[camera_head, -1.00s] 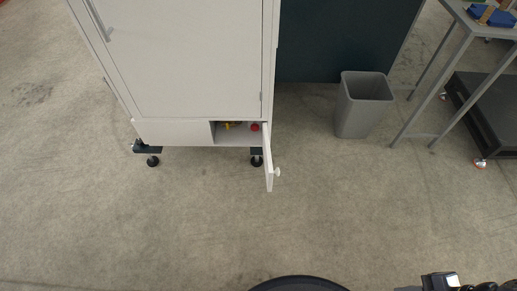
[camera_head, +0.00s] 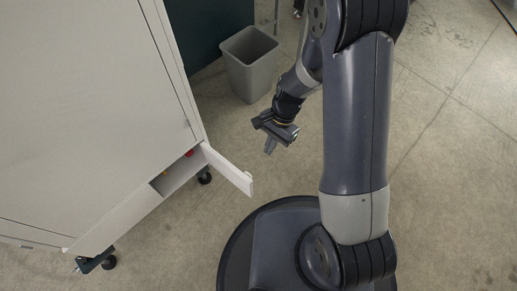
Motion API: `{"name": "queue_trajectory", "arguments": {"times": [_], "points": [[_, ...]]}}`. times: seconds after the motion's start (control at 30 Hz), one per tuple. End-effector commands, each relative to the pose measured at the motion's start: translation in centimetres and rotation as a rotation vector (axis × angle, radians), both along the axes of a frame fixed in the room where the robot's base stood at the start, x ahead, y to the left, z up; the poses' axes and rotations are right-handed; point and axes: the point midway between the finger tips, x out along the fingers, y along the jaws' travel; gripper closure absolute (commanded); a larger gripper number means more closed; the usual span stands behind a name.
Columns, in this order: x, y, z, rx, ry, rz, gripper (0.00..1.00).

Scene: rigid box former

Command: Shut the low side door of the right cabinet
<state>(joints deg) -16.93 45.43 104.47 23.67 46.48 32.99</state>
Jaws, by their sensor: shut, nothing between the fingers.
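The low side door (camera_head: 228,169) of the white cabinet (camera_head: 85,95) stands open in the head view. It swings out to the right from the cabinet's bottom corner, and its free end points toward my arm. The low compartment (camera_head: 177,175) behind it is open, with a small red item (camera_head: 188,154) partly in sight inside. My gripper (camera_head: 270,146) is shut and empty. It hangs in the picture to the right of and above the door's free end, apart from it. The door's knob cannot be made out now.
A grey waste bin (camera_head: 250,65) stands on the floor behind my gripper. A dark panel (camera_head: 208,28) is beyond the cabinet. The cabinet stands on casters (camera_head: 204,178). Bare floor (camera_head: 450,150) lies to the right of my arm.

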Motion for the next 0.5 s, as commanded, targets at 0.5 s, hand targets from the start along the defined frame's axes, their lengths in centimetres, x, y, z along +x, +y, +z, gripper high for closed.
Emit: {"name": "queue_trajectory", "arguments": {"times": [0.5], "points": [[-4.4, 3.0, -7.4, 0.001, -0.001, 0.005, 1.00]]}}
